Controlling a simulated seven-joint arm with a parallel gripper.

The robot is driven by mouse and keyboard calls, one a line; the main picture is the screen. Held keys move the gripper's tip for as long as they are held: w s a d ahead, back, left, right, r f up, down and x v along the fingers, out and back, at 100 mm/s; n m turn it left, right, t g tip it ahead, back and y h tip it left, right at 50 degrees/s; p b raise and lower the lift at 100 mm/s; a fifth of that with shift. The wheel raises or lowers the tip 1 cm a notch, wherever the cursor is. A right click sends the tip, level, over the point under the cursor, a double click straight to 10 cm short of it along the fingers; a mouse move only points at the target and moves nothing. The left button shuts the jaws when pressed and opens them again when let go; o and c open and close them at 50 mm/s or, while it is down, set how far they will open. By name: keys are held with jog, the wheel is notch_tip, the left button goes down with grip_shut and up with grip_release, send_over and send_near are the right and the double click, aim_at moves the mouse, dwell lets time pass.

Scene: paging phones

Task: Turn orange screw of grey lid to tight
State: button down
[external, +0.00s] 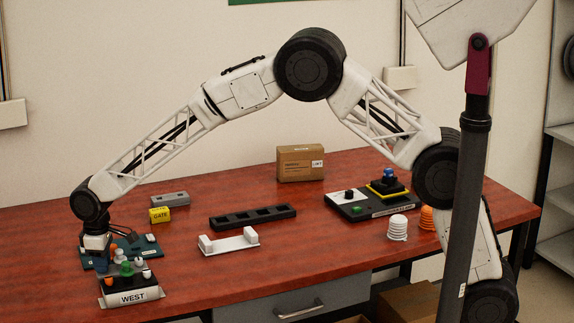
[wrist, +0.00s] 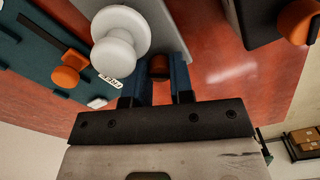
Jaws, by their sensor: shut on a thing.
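In the wrist view an orange screw (wrist: 159,66), shaded to brown, sits between the two blue fingers of my gripper (wrist: 160,78), at the end of a grey lid (wrist: 174,22). My gripper is shut on this screw. A large white knob (wrist: 116,46) stands on the lid just left of the fingers. In the external view my gripper (external: 96,258) points down at the table's left front, by the teal board (external: 146,252) and behind the WEST box. The screw itself is hidden there by the gripper and nearby parts.
Another orange knob (wrist: 68,74) is on the teal board, left of my fingers. The dark WEST box (external: 132,297) with several knobs stands close in front. A white bracket (external: 228,241), a black slotted rail (external: 253,217) and a yellow GATE block (external: 160,215) lie farther off.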

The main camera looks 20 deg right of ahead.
jog(key=shift+m, duration=0.8)
dwell(0.9)
jog(key=c, duration=1)
grip_release()
jog(key=shift+r, duration=0.1)
jog(key=shift+r, duration=3.8)
